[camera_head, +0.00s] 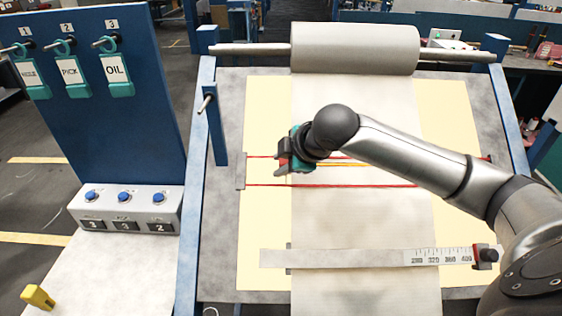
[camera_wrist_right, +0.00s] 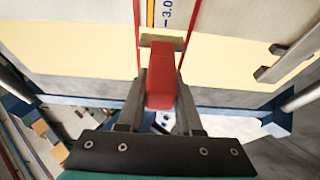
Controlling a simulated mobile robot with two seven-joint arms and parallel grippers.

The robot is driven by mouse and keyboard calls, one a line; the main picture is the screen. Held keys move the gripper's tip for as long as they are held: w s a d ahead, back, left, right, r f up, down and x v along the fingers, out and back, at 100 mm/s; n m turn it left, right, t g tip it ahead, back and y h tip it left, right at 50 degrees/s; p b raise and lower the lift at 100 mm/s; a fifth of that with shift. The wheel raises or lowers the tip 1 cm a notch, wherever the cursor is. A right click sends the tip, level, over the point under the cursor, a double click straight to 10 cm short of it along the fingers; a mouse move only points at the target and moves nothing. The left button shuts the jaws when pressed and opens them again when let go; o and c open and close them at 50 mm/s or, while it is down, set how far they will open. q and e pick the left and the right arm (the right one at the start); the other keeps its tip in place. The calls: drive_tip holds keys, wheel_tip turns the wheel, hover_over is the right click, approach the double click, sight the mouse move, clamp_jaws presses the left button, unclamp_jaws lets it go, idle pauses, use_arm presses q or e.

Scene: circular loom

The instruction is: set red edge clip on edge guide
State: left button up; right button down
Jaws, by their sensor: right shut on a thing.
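My right gripper (camera_head: 290,163) is over the left part of the loom cloth. In the right wrist view its fingers (camera_wrist_right: 160,105) are shut on a red block-shaped clip (camera_wrist_right: 162,85). A small grey piece (camera_wrist_right: 160,40) shows at the clip's far end. Two red lines run across the cloth; the front one (camera_head: 340,185) is clear, and the back one (camera_head: 262,157) is partly behind my gripper. A grey bar (camera_head: 241,171) stands at their left end and may be part of the edge guide. Whether the clip touches the guide cannot be told. My left gripper is not in view.
A ruler strip (camera_head: 340,258) with a red and black slider (camera_head: 486,254) crosses the front of the cloth. A grey roller (camera_head: 355,48) lies at the back. A blue tool board (camera_head: 105,125) and button box (camera_head: 125,209) stand left, with a yellow piece (camera_head: 38,297).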

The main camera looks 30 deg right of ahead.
drive_tip(key=shift+w+d+f, duration=0.1)
drive_tip(key=shift+w+f, duration=0.05)
drive_tip(key=shift+f, duration=0.1)
idle(0.4)
drive_tip(key=shift+w+d+f, duration=0.25)
drive_tip(key=shift+w+f, duration=0.15)
drive_tip(key=shift+f, duration=0.25)
drive_tip(key=c, duration=0.5)
unclamp_jaws()
drive_tip(key=b+v, duration=0.1)
drive_tip(key=v, duration=1.4)
drive_tip(key=shift+s+r, duration=0.1)
drive_tip(key=shift+r, duration=0.05)
